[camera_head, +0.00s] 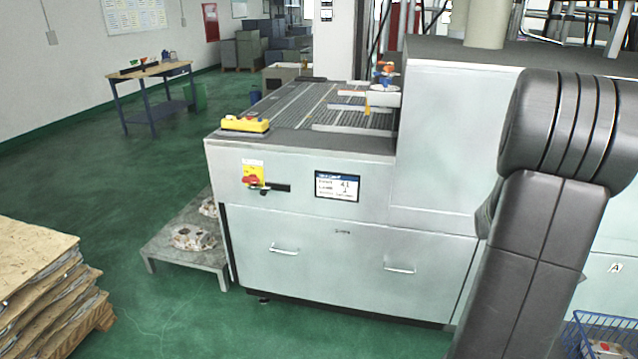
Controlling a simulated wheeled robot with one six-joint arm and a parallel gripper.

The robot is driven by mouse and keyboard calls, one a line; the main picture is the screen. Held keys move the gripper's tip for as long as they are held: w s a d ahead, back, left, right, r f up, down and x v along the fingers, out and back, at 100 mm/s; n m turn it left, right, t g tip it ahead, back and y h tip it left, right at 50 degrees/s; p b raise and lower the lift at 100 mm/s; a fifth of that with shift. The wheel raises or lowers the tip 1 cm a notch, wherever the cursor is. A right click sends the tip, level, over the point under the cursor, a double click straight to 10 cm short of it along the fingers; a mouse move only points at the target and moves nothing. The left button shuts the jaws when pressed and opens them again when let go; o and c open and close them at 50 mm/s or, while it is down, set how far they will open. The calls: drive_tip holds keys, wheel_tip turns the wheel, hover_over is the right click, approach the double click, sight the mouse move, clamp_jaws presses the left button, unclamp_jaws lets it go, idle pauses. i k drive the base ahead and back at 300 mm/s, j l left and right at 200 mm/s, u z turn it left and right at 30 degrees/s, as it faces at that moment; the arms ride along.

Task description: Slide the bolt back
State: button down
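A short black horizontal bar (276,188), which looks like the bolt, is on the upper front of a light grey machine (350,232). It sits just right of and below a red rotary switch on a yellow plate (252,176). It is small here, and I cannot tell how far it is slid. My dark grey arm stands at the right of the view, well apart from the bar. My gripper is not in view.
A small screen (337,186) is right of the bar, above two drawer handles. A yellow box (245,125) sits on the machine's top edge. A low grey platform (190,250) with castings stands left. Stacked boards (40,290) fill the lower left. Green floor is clear between.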

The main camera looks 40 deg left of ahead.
sight(263, 189)
drive_tip(key=j+u, duration=0.15)
drive_tip(key=u, duration=0.35)
drive_tip(key=i+u, duration=0.1)
drive_tip(key=u, duration=0.35)
drive_tip(key=i+j+u, duration=0.45)
drive_tip(key=i+j, duration=0.2)
drive_tip(key=i, duration=0.15)
drive_tip(key=i+j+u, duration=0.25)
drive_tip(key=i, duration=0.15)
drive_tip(key=i+j+u, duration=0.1)
drive_tip(key=i+u, duration=0.15)
drive_tip(key=i, duration=0.45)
